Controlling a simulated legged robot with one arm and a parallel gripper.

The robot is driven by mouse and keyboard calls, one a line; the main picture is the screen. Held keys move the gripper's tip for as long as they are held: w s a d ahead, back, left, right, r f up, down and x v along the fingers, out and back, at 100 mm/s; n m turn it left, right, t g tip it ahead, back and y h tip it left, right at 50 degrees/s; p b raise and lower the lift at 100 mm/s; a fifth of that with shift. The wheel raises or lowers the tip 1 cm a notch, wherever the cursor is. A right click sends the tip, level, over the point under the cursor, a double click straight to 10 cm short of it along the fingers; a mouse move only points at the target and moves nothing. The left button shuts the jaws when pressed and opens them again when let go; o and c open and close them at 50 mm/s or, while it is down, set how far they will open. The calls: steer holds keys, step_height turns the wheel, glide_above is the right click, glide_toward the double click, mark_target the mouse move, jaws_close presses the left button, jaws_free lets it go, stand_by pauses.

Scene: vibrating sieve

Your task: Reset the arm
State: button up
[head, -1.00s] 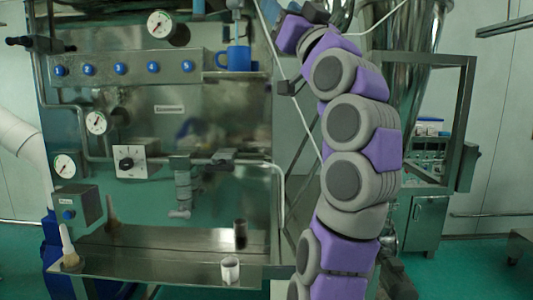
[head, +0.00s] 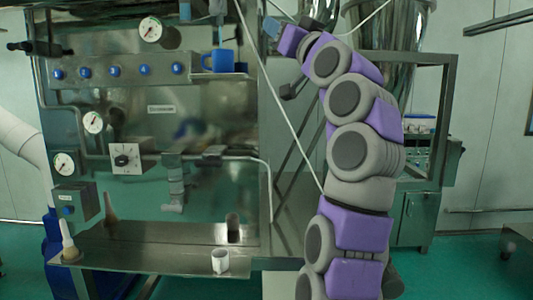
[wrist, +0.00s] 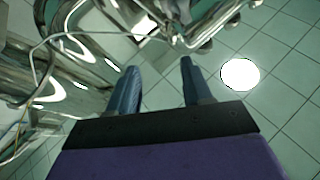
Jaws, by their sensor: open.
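My gripper shows in the wrist view (wrist: 158,72) with its two blue-grey fingers spread apart and nothing between them. In the head view my purple and grey arm rises on the right side and bends left at its top. Its end is high up, just right of the steel sieve machine (head: 205,120). The fingers are too small to make out clearly in the head view. The gripper appears apart from everything around it.
A blue mug (head: 222,60) stands on a small upper shelf. A white cup (head: 220,261) stands on the lower steel ledge (head: 150,258), with a brush (head: 68,243) at its left end. A steel frame and shiny vessel (head: 390,28) stand behind my arm.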

steer(key=w+a+f+m+g+h, duration=0.1)
steer(key=w+f+g, duration=0.2)
steer(key=f, duration=0.3)
steer(key=w+a+f+m+g+h, duration=0.1)
steer(key=w+a+f+g, duration=0.15)
steer(key=f, duration=0.35)
steer(key=s+f+g+h, duration=0.25)
steer(key=s+f, duration=0.25)
steer(key=f, duration=0.5)
steer(key=s+f+g+h, duration=0.1)
steer(key=s+f+g, duration=0.35)
steer(key=f, duration=0.65)
steer(key=s+d+f+g+h, duration=0.1)
steer(key=s+d+f+g, duration=0.2)
steer(key=s+f, duration=0.7)
steer(key=s+d+f+m+g+h, duration=0.1)
steer(key=s+d+f, duration=0.4)
steer(key=s+f, duration=0.6)
steer(key=s+d+f+g+h, duration=0.3)
steer(key=s+f, duration=0.8)
steer(key=s, duration=0.8)
steer(key=d+g, duration=0.2)
steer(key=g, duration=0.1)
steer(key=shift+s+m, duration=0.2)
steer(key=shift+m, duration=0.2)
